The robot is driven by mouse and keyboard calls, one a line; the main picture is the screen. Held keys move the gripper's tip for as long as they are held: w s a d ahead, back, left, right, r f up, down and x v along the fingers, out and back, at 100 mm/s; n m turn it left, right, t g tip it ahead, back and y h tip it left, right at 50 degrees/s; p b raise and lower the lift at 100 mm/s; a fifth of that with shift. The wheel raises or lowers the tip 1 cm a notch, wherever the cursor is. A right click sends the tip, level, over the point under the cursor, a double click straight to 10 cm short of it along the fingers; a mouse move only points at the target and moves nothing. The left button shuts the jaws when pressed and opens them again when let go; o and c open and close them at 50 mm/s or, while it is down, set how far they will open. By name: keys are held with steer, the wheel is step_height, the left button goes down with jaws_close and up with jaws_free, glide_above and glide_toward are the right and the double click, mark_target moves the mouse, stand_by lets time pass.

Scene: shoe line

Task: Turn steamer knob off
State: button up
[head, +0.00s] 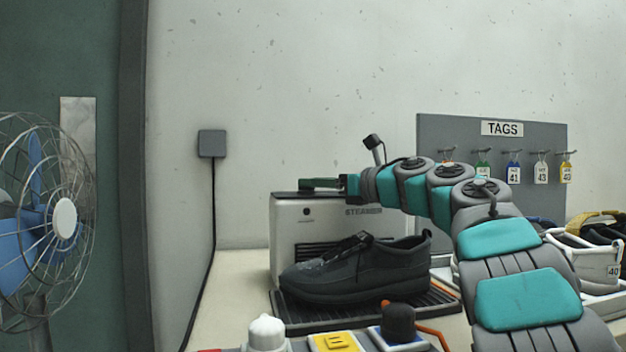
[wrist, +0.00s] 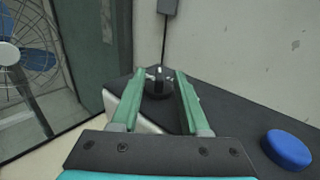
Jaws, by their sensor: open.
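The steamer (head: 285,225) is a white box with a dark top and the word STEAMER on its front. In the wrist view its dark top (wrist: 235,140) bears a black knob (wrist: 157,88) with a white mark facing away from me. My gripper (head: 306,184) is low over the top of the steamer in the head view. In the wrist view its green fingers (wrist: 161,75) are open, one on each side of the knob near the tips, with small gaps showing. In the head view the knob is not visible, with the fingers in that area.
A blue round button (wrist: 288,149) is on the steamer top at right. A black shoe (head: 355,268) on a dark ribbed tray (head: 335,318) stands before the steamer. A fan (head: 45,225) is at left, a TAGS board (head: 440,140) behind my arm. A cable runs down the wall.

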steer(key=shift+w+a, duration=0.4)
steer(key=shift+a, duration=0.2)
steer(key=shift+c, duration=0.3)
jaws_close()
